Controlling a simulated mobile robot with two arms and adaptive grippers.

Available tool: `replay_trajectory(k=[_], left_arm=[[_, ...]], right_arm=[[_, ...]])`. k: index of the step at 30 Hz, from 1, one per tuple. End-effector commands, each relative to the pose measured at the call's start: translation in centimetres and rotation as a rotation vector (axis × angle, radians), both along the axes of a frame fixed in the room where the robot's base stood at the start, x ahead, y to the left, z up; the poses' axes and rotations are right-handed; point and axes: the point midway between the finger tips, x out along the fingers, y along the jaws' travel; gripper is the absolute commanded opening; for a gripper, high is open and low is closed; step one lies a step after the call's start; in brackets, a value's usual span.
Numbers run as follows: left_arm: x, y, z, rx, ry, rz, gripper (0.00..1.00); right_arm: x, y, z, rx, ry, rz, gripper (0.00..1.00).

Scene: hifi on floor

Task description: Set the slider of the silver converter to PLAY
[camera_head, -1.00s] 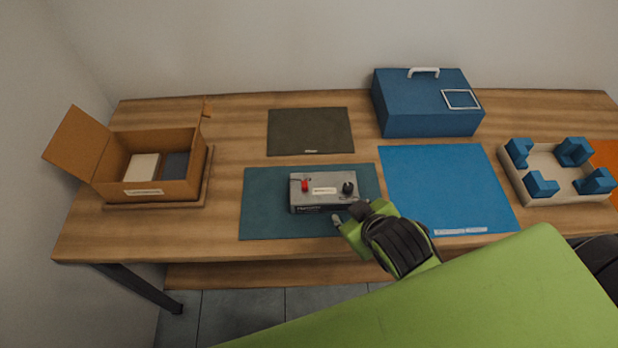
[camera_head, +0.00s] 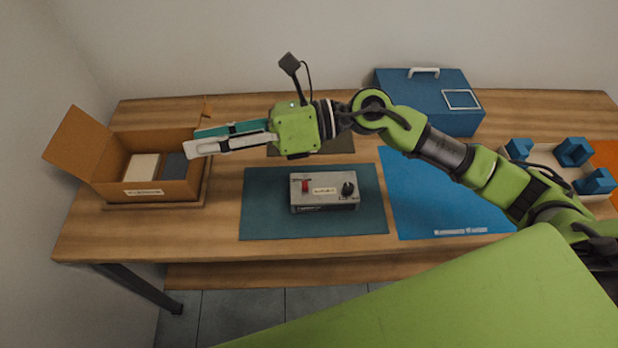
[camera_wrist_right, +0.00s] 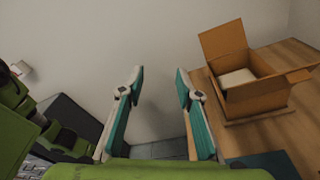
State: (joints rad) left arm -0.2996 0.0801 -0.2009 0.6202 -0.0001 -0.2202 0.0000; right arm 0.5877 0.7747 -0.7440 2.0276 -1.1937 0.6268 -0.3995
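The silver converter (camera_head: 325,203) is a small grey box on the dark teal mat (camera_head: 262,222). Its top has a red control (camera_head: 305,186) at the left, a pale label (camera_head: 324,191) in the middle and a black knob (camera_head: 348,189) at the right. Lettering and the slider's setting are too small to read. My right gripper (camera_head: 192,142) is raised behind and left of the converter, pointing left near the cardboard box, clear of the converter. In the right wrist view its fingers (camera_wrist_right: 160,78) are spread with nothing between them. My left gripper is not seen.
An open cardboard box (camera_head: 150,191) with two blocks inside stands on a wooden tray at the left. A blue case (camera_head: 430,122) stands at the back. A blue mat (camera_head: 450,212) lies right of the converter. A cream tray with blue corner blocks (camera_head: 575,152) is partly behind my arm.

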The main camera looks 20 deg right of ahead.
Motion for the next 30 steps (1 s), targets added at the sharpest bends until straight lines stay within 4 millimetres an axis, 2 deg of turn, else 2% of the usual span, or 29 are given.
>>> replay_trajectory(k=[3, 5, 7, 9, 12, 15, 18, 23, 30], left_arm=[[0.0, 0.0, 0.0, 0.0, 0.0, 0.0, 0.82], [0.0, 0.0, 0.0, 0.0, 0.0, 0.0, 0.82], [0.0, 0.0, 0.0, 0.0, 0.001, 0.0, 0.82], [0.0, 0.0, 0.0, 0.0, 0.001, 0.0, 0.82], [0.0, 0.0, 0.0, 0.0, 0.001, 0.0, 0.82], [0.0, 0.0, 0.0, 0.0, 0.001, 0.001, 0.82], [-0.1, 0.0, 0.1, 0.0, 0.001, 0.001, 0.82], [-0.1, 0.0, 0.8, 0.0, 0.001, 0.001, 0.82], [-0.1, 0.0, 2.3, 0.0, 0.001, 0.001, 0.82]], right_arm=[[0.6, -3.9, -5.2, -0.337, -0.126, 0.096, 0.32], [1.1, -6.9, -7.5, -0.504, -0.167, 0.136, 0.32], [1.8, -10.9, -9.7, -0.685, -0.195, 0.172, 0.32], [2.5, -14.8, -11.1, -0.838, -0.202, 0.197, 0.32], [3.1, -19.4, -12.0, -0.999, -0.196, 0.218, 0.32], [3.3, -22.2, -12.4, -1.089, -0.185, 0.23, 0.32], [3.3, -23.1, -12.7, -1.123, -0.177, 0.236, 0.32], [3.4, -22.4, -14.3, -1.122, -0.174, 0.24, 0.32], [3.9, -20.4, -18.8, -1.119, -0.172, 0.241, 0.32]])
